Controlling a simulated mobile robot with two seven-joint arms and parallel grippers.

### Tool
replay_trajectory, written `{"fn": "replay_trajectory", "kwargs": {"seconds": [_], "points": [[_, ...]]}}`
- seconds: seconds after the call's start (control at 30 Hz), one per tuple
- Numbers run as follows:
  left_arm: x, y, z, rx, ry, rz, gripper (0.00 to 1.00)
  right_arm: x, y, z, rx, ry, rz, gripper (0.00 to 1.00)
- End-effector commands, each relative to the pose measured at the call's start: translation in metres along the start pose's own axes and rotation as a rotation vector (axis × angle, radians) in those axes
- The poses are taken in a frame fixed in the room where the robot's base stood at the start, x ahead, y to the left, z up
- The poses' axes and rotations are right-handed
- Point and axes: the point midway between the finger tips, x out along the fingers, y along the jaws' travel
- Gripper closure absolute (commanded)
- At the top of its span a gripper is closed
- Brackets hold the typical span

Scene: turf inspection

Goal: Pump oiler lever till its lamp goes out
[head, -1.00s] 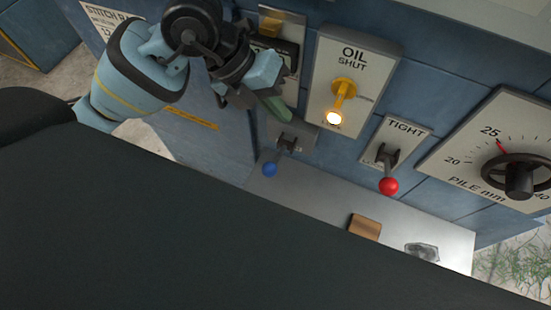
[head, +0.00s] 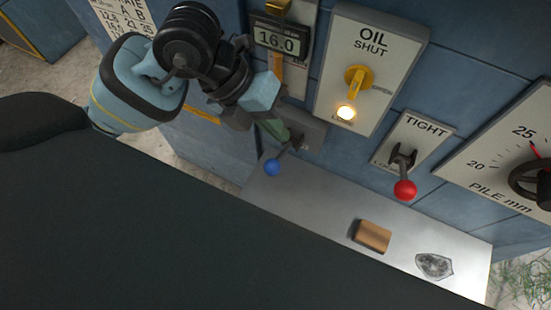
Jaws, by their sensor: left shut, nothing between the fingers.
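A lever with a blue knob (head: 272,167) sticks out from a grey bracket (head: 313,131) low on the blue machine wall, its knob pointing down and left. I take it for the oiler lever. A lit, glowing lamp (head: 346,113) sits low on the white OIL panel (head: 390,63), below a yellow valve handle (head: 358,82). My left gripper (head: 277,131) is shut and empty, its green fingertips close by the lever's upper end and bracket. I cannot tell whether they touch. The fingers partly hide the bracket. My right gripper is not in view.
A red-knobbed lever (head: 405,189) on a TIGHT plate and a PILE mm dial (head: 512,165) are to the right. A display (head: 280,39) reads 16.0. A metal shelf (head: 315,205) below holds a brown block (head: 373,236) and a grey patch (head: 434,266).

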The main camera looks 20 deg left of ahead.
Motion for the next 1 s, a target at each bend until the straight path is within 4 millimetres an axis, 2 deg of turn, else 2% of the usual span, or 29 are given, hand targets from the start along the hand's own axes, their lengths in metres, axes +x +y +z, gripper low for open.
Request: {"fn": "replay_trajectory", "kwargs": {"seconds": [0.03, 0.3, 1.0], "points": [[0.008, 0.005, -0.004, -0.001, 0.003, 0.0, 1.0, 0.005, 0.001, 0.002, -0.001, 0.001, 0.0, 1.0], [0.019, 0.014, -0.014, 0.0, 0.0, 0.0, 1.0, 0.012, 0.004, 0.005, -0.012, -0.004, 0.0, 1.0], [0.021, 0.015, -0.015, 0.001, -0.001, -0.001, 1.0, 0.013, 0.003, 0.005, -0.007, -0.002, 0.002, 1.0]]}}
